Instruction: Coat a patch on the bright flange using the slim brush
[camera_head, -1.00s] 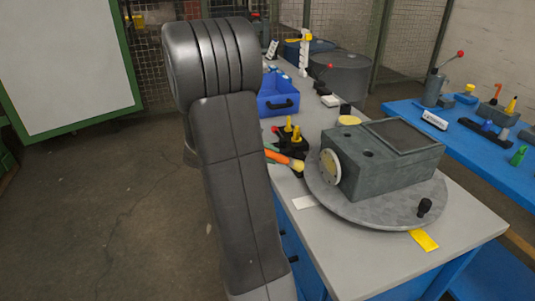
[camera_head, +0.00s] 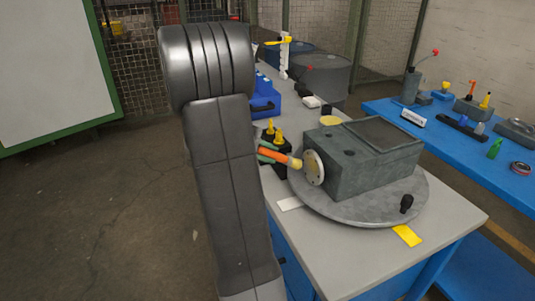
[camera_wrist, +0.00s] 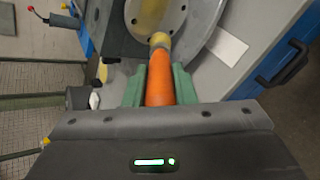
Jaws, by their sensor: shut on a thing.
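The bright flange (camera_head: 314,168) is a pale disc with small holes on the left face of a grey-green block (camera_head: 375,167). In the wrist view the flange (camera_wrist: 174,18) shows at the top. My gripper (camera_head: 269,150) is shut on the slim brush (camera_head: 280,157). In the wrist view its green fingers (camera_wrist: 160,85) lie on both sides of the brush's orange handle (camera_wrist: 160,88). The brush's tan tip (camera_wrist: 159,40) points at the flange and appears at or very close to its face; I cannot tell whether it touches. No coated patch is discernible.
A black holder with yellow pegs (camera_head: 273,136) and a blue bin (camera_head: 264,104) stand behind the brush. A blue table (camera_head: 468,138) with tools is at the right.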

